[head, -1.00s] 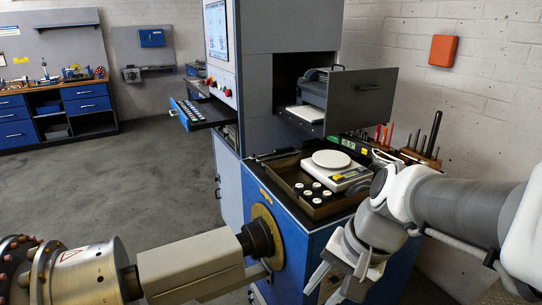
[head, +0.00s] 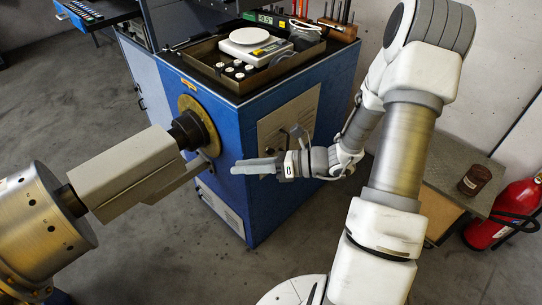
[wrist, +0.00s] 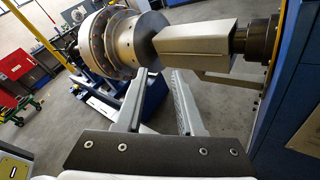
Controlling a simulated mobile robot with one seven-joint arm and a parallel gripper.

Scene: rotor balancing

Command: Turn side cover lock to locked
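A beige side cover panel (head: 275,122) is set in the right side of the blue machine cabinet (head: 262,200). A small grey fitting (head: 296,133) on the panel may be the lock. It is partly hidden behind my wrist, and I cannot tell its position. My gripper (head: 240,167) is in front of the cabinet, below the panel, with its fingers pointing left towards the rotor shaft side. In the wrist view my gripper (wrist: 159,74) has its two fingers apart with nothing between them. The lock does not show in the wrist view.
A beige shaft housing (head: 150,178) runs from the cabinet's round flange (head: 200,122) to a metal drum (head: 38,215). A scale (head: 257,42) sits in a tray on top. A red extinguisher (head: 505,212) and a low table with a brown jar (head: 474,180) stand at right.

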